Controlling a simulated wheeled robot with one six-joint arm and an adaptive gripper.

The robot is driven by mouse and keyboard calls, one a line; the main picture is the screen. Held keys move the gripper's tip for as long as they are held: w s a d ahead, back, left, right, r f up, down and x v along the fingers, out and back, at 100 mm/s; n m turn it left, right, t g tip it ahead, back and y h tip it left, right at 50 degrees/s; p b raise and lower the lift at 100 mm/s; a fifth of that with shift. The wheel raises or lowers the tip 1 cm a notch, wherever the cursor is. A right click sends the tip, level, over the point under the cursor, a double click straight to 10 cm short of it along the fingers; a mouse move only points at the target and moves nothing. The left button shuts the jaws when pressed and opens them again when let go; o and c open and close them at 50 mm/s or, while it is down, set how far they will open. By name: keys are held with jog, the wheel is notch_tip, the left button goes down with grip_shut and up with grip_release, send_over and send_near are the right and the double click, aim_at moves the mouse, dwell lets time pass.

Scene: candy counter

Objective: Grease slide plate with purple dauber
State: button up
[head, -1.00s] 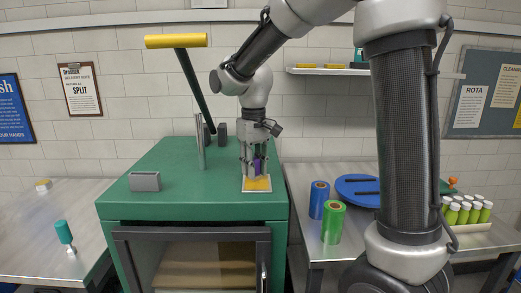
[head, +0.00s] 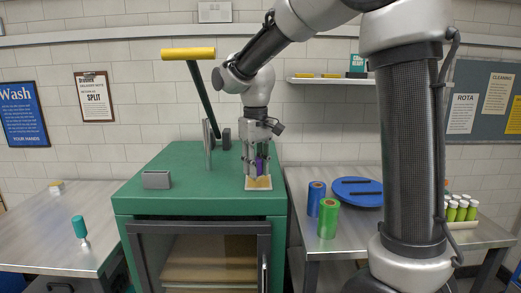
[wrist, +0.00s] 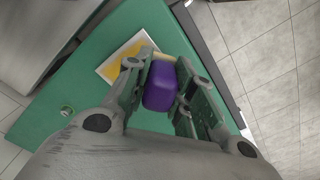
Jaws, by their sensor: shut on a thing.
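My gripper (head: 258,165) is shut on the purple dauber (head: 260,163), held upright over the slide plate. The dauber also shows between the fingers in the wrist view (wrist: 160,86). The slide plate (head: 250,187) is a pale-edged square lying on the green cabinet top near its front right edge, with a yellow-orange surface. It also shows in the wrist view (wrist: 107,69), partly hidden by the gripper. The dauber's tip is at or just above the plate; contact cannot be told.
The green cabinet (head: 185,200) carries a grey block (head: 156,180) and a lever with a yellow handle (head: 187,54). On the right table stand a blue roll (head: 316,198), a green roll (head: 328,218) and a blue disc (head: 357,197). A teal dauber (head: 78,225) stands on the left table.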

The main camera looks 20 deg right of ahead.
jog(key=shift+r, duration=2.6)
jog(key=shift+s, duration=0.15)
